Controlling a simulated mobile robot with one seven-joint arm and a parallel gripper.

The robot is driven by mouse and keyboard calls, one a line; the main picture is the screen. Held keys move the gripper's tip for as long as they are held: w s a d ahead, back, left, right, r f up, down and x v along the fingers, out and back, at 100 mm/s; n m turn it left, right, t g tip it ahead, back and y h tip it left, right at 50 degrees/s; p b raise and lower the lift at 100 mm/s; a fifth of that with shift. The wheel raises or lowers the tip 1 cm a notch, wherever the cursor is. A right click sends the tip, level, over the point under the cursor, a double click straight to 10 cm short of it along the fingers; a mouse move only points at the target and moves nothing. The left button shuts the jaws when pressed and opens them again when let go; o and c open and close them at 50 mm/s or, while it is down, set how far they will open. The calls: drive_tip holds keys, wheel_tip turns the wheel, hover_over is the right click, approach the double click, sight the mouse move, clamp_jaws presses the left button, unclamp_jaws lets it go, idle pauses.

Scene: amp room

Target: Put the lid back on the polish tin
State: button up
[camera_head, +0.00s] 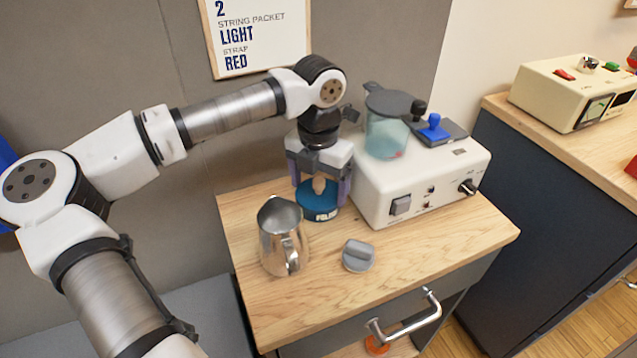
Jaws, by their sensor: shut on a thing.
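The polish tin (325,215) is a low, round blue tin with a white label, standing on the wooden worktop beside the white machine. My gripper (320,187) points straight down over it. Its fingers are shut on a tan knob (319,184) that rises above a round blue top, which appears to be the tin's lid (309,197). The lid is at the tin, but I cannot tell whether it is seated or slightly above the rim. The fingers partly hide the lid and the back of the tin.
A steel jug (283,240) stands close in front-left of the tin. A grey knobbed cap (358,256) lies in front. The white machine (425,180), with a lidded clear container (386,135) and blue-handled item (434,128) on top, blocks the right. The front-right worktop is clear.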

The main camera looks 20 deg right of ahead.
drive_tip(key=o, duration=0.9)
drive_tip(key=shift+r, duration=0.15)
drive_tip(key=shift+r+p, duration=1.85)
drive_tip(key=shift+r, duration=1.55)
clamp_jaws()
